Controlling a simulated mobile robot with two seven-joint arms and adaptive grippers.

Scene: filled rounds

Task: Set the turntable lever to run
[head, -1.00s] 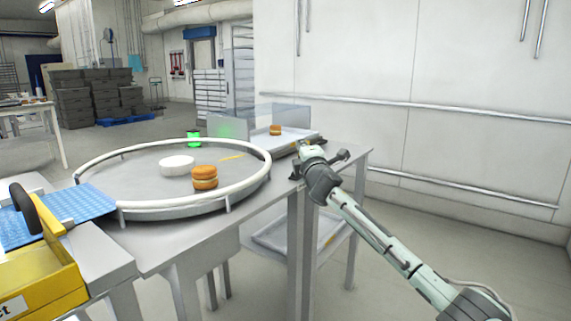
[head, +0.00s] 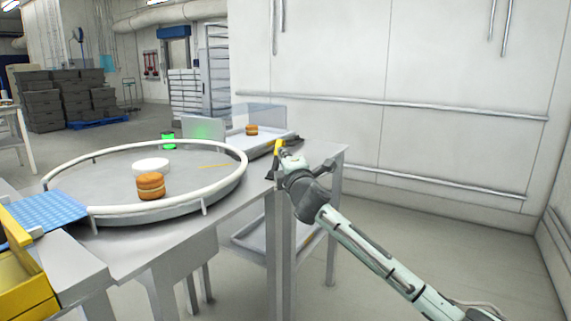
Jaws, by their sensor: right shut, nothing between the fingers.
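The turntable (head: 116,202) is a round grey table with a white raised rim and a white disc (head: 151,165) at its middle. A filled round (head: 150,186) lies on its front part. A small yellow piece (head: 278,146), which looks like the lever's handle, stands at the right of the turntable. My right gripper (head: 283,157) is shut and empty, right at this yellow piece; I cannot tell whether they touch. The gripper and wrist hide part of the lever's mount. A green lamp (head: 168,141) glows behind the turntable. My left gripper is not in view.
A tray (head: 262,147) with one filled round (head: 251,130) stands behind the turntable. A blue mat (head: 45,214) and a yellow crate (head: 28,280) are at the left. The floor right of the table is clear, up to the white wall.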

